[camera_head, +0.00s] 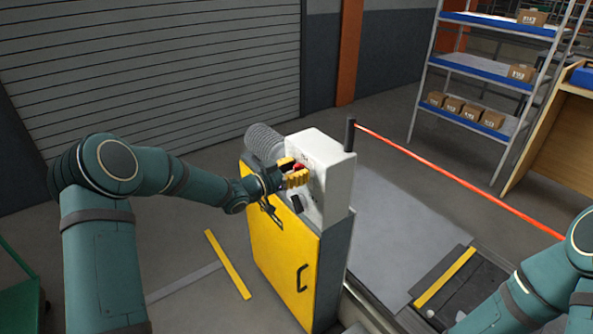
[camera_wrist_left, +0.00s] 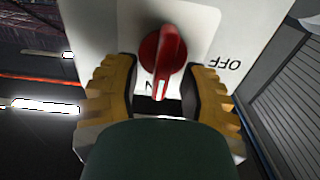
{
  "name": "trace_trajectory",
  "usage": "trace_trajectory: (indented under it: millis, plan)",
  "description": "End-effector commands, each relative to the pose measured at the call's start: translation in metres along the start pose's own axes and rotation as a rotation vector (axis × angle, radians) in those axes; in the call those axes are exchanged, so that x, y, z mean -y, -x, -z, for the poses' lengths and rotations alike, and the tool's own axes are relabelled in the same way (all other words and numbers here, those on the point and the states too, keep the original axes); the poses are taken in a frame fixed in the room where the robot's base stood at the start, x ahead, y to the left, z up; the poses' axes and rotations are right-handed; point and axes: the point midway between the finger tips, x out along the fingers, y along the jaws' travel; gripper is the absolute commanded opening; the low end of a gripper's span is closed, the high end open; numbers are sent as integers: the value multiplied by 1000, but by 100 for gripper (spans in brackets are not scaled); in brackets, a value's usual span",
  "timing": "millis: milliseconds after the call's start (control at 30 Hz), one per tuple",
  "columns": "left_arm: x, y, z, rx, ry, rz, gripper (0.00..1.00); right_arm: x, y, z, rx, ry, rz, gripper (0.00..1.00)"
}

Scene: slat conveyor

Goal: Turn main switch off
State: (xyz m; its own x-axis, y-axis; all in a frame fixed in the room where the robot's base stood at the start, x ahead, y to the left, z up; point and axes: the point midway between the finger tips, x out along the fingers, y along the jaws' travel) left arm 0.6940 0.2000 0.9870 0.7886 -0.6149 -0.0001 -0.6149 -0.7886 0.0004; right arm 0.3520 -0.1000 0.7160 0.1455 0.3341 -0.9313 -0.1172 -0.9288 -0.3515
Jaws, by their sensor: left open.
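The main switch is a red rotary knob (camera_wrist_left: 162,55) on a light plate on the white control box (camera_head: 333,172). In the left wrist view its handle points toward the bottom of the picture, over a label partly hidden, with an "N" showing. The word "OFF" (camera_wrist_left: 222,64) is printed to the right of the knob. My left gripper (camera_head: 297,172) is open at the front of the box. Its yellow fingers (camera_wrist_left: 160,85) stand on either side of the knob's handle, apart from it. In the head view the fingers partly hide the red knob (camera_head: 299,167).
The white box sits on a yellow-doored cabinet (camera_head: 275,255) with a dark handle. A dark post (camera_head: 350,135) with a red barrier line stands behind it. A shelf rack (camera_head: 480,70) with cartons is at the back right. Open floor lies left of the cabinet.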

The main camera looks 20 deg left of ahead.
Motion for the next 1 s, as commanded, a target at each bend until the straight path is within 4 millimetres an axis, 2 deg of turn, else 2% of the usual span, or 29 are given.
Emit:
trace_trajectory:
  millis: [167, 267, 300, 733, 1000]
  plan:
    - [0, 0, 0, 0, 0, 0, 42, 0, 0, 0, 0, 0, 0, 0]
    - [0, 0, 0, 0, 0, 0, 14, 0, 0, 0, 0, 0, 0, 0]
    - [0, 0, 0, 0, 0, 0, 0, 0, 0, 0, 0, 0, 0, 0]
    - [0, 0, 1, -1, 29, -1, 0, 1, 4, 0, 1, 0, 0, 0]
    - [2, 0, 2, 0, 177, -1, 0, 7, 19, -1, 8, -1, 0, 0]
